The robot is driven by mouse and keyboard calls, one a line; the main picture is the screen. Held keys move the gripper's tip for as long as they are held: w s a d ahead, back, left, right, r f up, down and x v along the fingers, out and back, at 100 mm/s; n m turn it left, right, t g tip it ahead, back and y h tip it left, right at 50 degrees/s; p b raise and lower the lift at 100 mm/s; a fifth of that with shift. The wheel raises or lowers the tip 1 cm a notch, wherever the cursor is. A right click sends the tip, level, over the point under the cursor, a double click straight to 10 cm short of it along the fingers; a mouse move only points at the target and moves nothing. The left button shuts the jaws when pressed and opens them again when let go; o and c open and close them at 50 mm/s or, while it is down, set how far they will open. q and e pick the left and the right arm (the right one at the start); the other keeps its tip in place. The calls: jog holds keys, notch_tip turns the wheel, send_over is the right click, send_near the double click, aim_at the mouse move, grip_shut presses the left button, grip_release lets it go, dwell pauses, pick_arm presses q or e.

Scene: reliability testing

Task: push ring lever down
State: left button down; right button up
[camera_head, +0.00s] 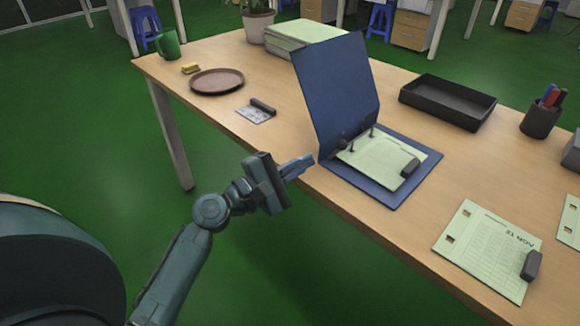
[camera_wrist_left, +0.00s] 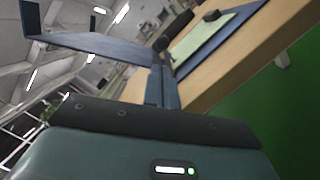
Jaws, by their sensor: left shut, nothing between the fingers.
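A blue ring binder (camera_head: 335,85) lies open on the table, its cover standing up and its other half flat with green paper (camera_head: 378,158) and a dark block (camera_head: 410,168) on it. The ring mechanism (camera_head: 354,143) shows by the hinge as small dark posts; its lever is too small to make out surely. My left gripper (camera_head: 308,162) is shut and empty at the table's front edge, just left of the binder's hinge. In the left wrist view its fingers (camera_wrist_left: 163,85) point toward the binder cover (camera_wrist_left: 90,47). My right gripper is not in view.
The wooden table (camera_head: 300,105) holds a black tray (camera_head: 447,100), a pen cup (camera_head: 540,118), a brown plate (camera_head: 217,81) and a green mug (camera_head: 168,44). A printed sheet (camera_head: 487,245) with a dark block (camera_head: 531,265) lies at front right.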

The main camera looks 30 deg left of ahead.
aim_at(328, 179)
pick_arm(q)
jog(key=x, duration=0.5)
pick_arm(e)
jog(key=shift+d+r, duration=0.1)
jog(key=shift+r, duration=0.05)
